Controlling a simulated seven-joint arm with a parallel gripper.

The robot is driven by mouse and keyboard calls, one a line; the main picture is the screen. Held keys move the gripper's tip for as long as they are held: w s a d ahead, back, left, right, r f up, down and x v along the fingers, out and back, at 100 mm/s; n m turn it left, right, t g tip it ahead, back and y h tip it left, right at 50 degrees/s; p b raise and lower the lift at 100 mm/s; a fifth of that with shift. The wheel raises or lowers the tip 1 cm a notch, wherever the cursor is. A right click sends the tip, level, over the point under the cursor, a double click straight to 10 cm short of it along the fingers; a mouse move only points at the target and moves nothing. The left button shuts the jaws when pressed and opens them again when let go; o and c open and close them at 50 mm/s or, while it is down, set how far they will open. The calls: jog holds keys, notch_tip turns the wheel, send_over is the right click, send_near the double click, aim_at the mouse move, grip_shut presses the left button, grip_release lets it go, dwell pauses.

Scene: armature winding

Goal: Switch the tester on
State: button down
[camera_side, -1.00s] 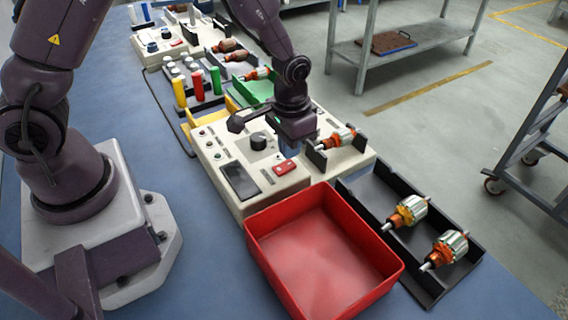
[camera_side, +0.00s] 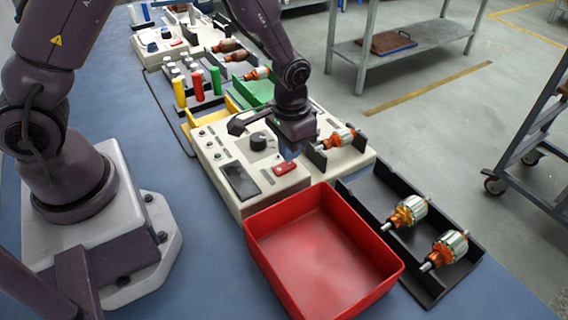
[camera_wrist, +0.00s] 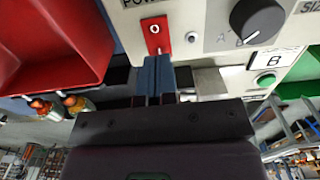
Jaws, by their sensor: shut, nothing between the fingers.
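The tester (camera_side: 222,150) is a cream box with a dark screen, a black knob (camera_side: 258,141) and a red switch (camera_side: 285,168) on its sloped panel. My gripper (camera_side: 291,153) is shut and empty, pointing down just above and behind the red switch. In the wrist view the shut blue-grey fingers (camera_wrist: 154,72) reach toward the red switch plate (camera_wrist: 156,38), which bears a white round mark. The fingertips look very close to the plate's lower edge; I cannot tell whether they touch. The knob (camera_wrist: 258,20) shows to the right. The switch's position is not clear.
A red bin (camera_side: 322,245) stands in front of the tester. A black tray (camera_side: 385,200) with two armatures is to its right. Another armature (camera_side: 338,137) rests in the holder behind the panel. Yellow and green trays lie beyond.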

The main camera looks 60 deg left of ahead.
aim_at(288, 164)
jog(key=shift+f, duration=1)
dwell(0.3)
jog(key=shift+r, duration=3.6)
jog(key=shift+s, duration=0.2)
jog(key=s+a+r+t, duration=0.2)
jog(key=s+r, duration=0.6)
jog(key=r, duration=0.2)
jog(key=s+a+r+t, duration=0.2)
jog(key=s+r+t, duration=0.1)
jog(key=s+r, duration=0.5)
notch_tip(288, 164, up, 3)
jog(key=shift+f+t, duration=0.1)
jog(key=shift+t, duration=0.2)
